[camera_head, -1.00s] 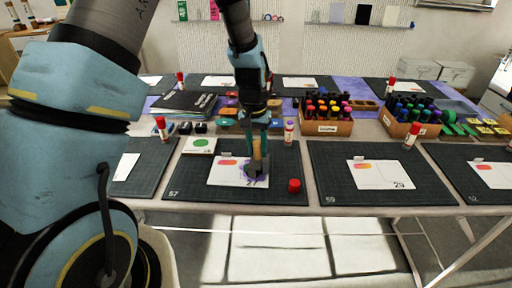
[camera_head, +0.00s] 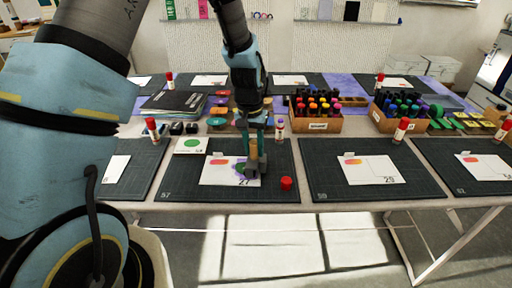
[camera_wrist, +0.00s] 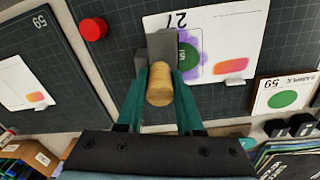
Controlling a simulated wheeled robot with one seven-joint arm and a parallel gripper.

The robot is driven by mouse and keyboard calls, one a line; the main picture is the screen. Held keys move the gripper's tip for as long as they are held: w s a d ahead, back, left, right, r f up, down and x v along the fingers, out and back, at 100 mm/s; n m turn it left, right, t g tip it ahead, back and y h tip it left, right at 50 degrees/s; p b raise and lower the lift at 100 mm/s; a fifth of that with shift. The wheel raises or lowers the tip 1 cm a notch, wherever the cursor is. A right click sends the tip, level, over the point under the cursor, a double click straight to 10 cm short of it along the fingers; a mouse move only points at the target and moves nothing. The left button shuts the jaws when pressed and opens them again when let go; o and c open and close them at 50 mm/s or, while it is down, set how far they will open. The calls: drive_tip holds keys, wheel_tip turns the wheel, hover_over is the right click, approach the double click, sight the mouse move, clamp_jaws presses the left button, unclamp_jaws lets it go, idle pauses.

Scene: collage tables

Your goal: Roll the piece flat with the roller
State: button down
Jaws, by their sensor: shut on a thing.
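My gripper (camera_head: 253,137) is shut on the wooden handle of the roller (camera_head: 255,171), which points down with its grey head low over the right part of a white card (camera_head: 216,173) marked 27. In the wrist view my gripper (camera_wrist: 158,80) holds the handle, and the grey head (camera_wrist: 161,46) covers part of the card (camera_wrist: 240,28). The green piece (camera_wrist: 187,56) lies on a purple patch on the card, right beside the head. It also shows in the head view (camera_head: 242,168), left of the head. I cannot tell whether the head touches the card or the piece.
A red cap (camera_head: 286,183) lies on the cutting mat (camera_head: 300,170) right of the card. An uncapped glue stick (camera_head: 279,130) stands behind. A sample card (camera_head: 191,146) with a green oval lies at the back left. Wooden boxes of bottles (camera_head: 314,124) stand farther back.

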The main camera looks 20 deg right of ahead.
drive_tip(key=shift+w+a, duration=0.7)
drive_tip(key=shift+a, duration=0.35)
drive_tip(key=shift+w+a, duration=0.7)
drive_tip(key=shift+a, duration=0.3)
drive_tip(key=shift+s+d, duration=0.45)
drive_tip(key=shift+d, duration=0.2)
drive_tip(key=shift+s+d, duration=0.4)
drive_tip(key=shift+d, duration=0.2)
drive_tip(key=shift+p, duration=0.3)
wheel_tip(320, 180, up, 7)
drive_tip(key=p, duration=0.5)
drive_tip(key=shift+w, duration=0.1)
